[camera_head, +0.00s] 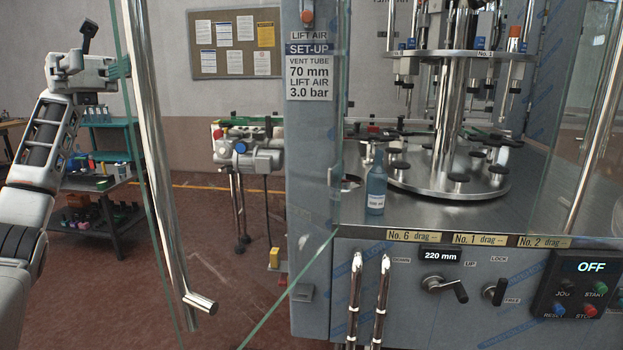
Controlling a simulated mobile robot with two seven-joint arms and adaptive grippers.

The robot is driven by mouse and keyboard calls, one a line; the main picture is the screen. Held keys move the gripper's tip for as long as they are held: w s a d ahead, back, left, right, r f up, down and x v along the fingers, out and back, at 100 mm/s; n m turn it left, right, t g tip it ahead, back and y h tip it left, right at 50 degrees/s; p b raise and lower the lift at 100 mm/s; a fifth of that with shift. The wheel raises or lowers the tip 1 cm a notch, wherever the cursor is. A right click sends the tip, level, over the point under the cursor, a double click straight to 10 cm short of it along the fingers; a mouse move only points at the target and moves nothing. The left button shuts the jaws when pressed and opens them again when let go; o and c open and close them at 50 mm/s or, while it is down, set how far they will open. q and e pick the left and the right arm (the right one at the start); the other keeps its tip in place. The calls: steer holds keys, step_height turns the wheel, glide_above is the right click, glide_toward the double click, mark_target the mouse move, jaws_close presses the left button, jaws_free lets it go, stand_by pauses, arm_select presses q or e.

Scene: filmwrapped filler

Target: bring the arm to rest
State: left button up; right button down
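My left arm comes in from the left edge, raised, with its forearm upright. My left gripper (118,67) is at the upper left, pointing right, with its tips at the edge of an open glass door (137,180). The tips show partly through the glass, so I cannot tell whether they touch it or how far apart they are. A long chrome door handle (157,150) runs down just right of the gripper. My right arm and gripper are not in view.
The filling machine (312,180) stands at the centre and right, with a blue bottle (376,186) on its deck. Its control panel (583,287) reads OFF. A shelf cart (105,205) stands behind my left arm. Open floor (130,300) lies at the lower left.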

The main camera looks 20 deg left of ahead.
arm_select(q)
steer(key=w+d+f+n+t+h, duration=0.2)
steer(key=w+d+f+n+t, duration=0.2)
steer(key=w+f+n+t, duration=0.45)
steer(key=w+d+f+n+t+h, duration=0.1)
steer(key=w+d+f+n+t, duration=0.4)
steer(key=w+f, duration=0.6)
step_height(320, 180, down, 25)
steer(key=w+a+n+t+y, duration=0.1)
steer(key=n+t+y, duration=0.6)
steer(key=n, duration=1)
steer(key=s+a+f+n+y, duration=0.1)
steer(key=s+f+n+y, duration=0.3)
steer(key=f, duration=0.6)
steer(key=s+a+f+n+y, duration=0.2)
steer(key=s+f+n+y, duration=0.2)
steer(key=f, duration=0.6)
steer(key=s+a+f+n+g+y, duration=0.2)
steer(key=s+f+n+g+y, duration=0.25)
steer(key=s+f, duration=1.05)
steer(key=s+d+n+t+h, duration=0.1)
steer(key=d+n, duration=0.8)
steer(key=d, duration=1.2)
steer(key=shift+s, duration=0.15)
